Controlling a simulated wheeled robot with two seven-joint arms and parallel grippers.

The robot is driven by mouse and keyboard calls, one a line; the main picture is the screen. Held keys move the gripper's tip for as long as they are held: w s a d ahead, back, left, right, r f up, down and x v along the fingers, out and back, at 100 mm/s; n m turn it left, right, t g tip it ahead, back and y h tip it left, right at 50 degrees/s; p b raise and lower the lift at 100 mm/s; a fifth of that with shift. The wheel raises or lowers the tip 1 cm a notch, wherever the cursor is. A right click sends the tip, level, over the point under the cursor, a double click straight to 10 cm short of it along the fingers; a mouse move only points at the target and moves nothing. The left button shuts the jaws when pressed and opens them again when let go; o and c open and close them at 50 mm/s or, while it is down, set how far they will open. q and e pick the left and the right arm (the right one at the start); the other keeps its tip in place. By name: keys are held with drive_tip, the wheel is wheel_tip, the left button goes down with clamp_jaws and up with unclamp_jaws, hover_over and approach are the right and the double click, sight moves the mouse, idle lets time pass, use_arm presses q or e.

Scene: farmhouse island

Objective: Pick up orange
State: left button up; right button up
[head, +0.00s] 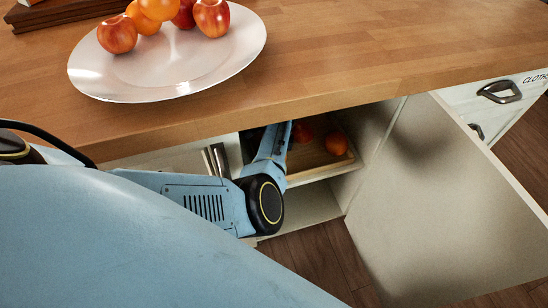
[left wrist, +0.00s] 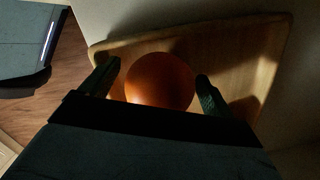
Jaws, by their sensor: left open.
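In the left wrist view an orange (left wrist: 160,84) sits on a wooden board or tray (left wrist: 245,50). My left gripper (left wrist: 158,71) is open, with one finger on each side of the orange; I cannot tell whether either finger touches it. In the head view my left arm reaches into the open cabinet, and its gripper is hidden there. An orange fruit (head: 335,143) and a redder one (head: 302,132) show in the cabinet on the wooden tray (head: 318,169). I cannot tell which of them is between my fingers. My right gripper is not in view.
A white plate (head: 200,72) with apples (head: 118,34) and oranges (head: 158,7) stands on the wooden countertop (head: 380,50) above the cabinet. The open cabinet door (head: 450,200) stands to the right of my arm. The cabinet's shelf and side walls leave little room around my left arm.

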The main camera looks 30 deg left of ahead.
use_arm(q)
drive_tip(key=shift+f, duration=0.1)
drive_tip(key=c, duration=1.1)
drive_tip(key=shift+c, duration=0.2)
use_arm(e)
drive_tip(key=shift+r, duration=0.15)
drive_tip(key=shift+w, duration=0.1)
